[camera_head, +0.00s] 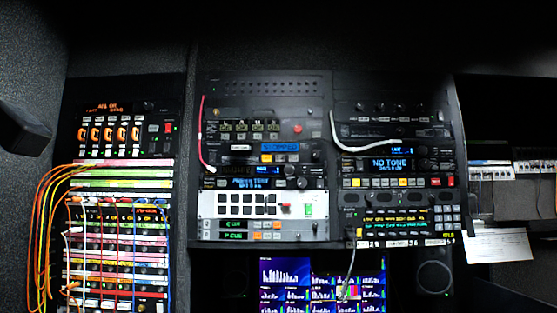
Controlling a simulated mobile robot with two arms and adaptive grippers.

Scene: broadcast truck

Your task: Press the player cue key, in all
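The rack of panels holds two small green displays at the lower left of its left bay. The upper display (236,225) seems to read "CUE" and the lower display (234,236) seems to read "P CUE". To their right is a row of small white and orange keys (266,235). I cannot read the labels on these keys, so I cannot tell which is the player cue key. Above is a white panel (210,204) with black square keys, a red part and a green key. A blue display above it (279,146) seems to read "STOPPED".
A patch bay (118,250) with orange, red and white cables stands at the left. A right-hand unit shows "NO TONE" (389,165). White and red cables hang before the panels. Screens (285,275) glow below. A white paper (498,246) is at the right.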

